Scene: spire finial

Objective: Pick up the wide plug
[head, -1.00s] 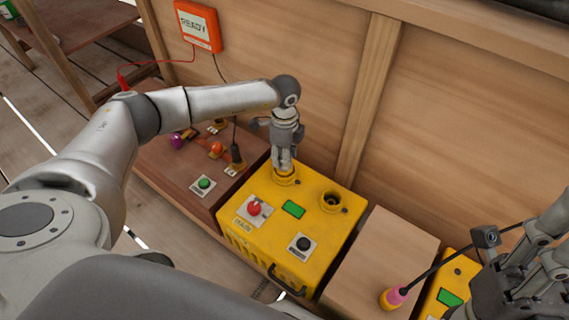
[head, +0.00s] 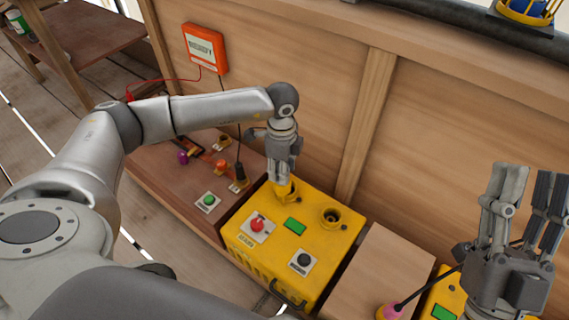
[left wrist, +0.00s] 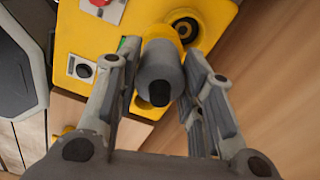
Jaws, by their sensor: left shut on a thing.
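The wide plug shows in the left wrist view as a thick grey cylinder (left wrist: 160,72) with a black end and yellow at its far end. My left gripper (head: 284,180) is shut on it, with one finger on each side of the grey body. In the head view the fingers hide most of the plug, above the back left corner of the yellow box (head: 262,262). I cannot tell whether the plug is clear of the box. My right gripper (head: 522,195) is open and empty at the right, fingers pointing up.
An open round socket (head: 331,216) is on the box, right of my left gripper. A red knob (head: 257,223) and black button (head: 303,260) stand in front. A wooden panel rises behind. A pink plug (head: 389,312) with a black cable is at the lower right.

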